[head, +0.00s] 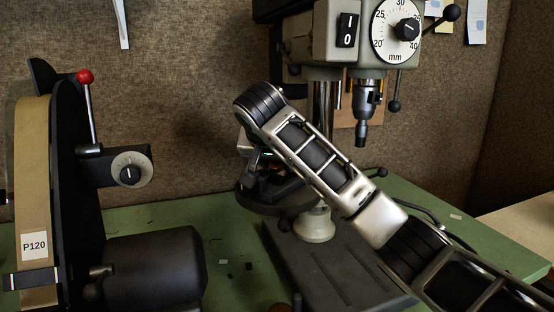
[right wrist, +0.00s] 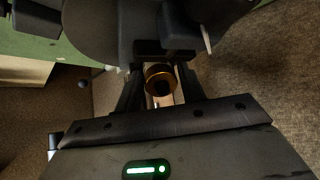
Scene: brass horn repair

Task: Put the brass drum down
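The wrist largely hides the fingers there, and I cannot make out the drum clearly. Whether the drum touches anything beneath it cannot be told. My left gripper is not in view.
The drill press head (head: 345,35), with its chuck (head: 363,120), stands just behind and right of my wrist. A belt sander (head: 70,190) with a red-knobbed lever and dark motor (head: 155,268) fills the left. The green bench (head: 235,240) has small scraps between them.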

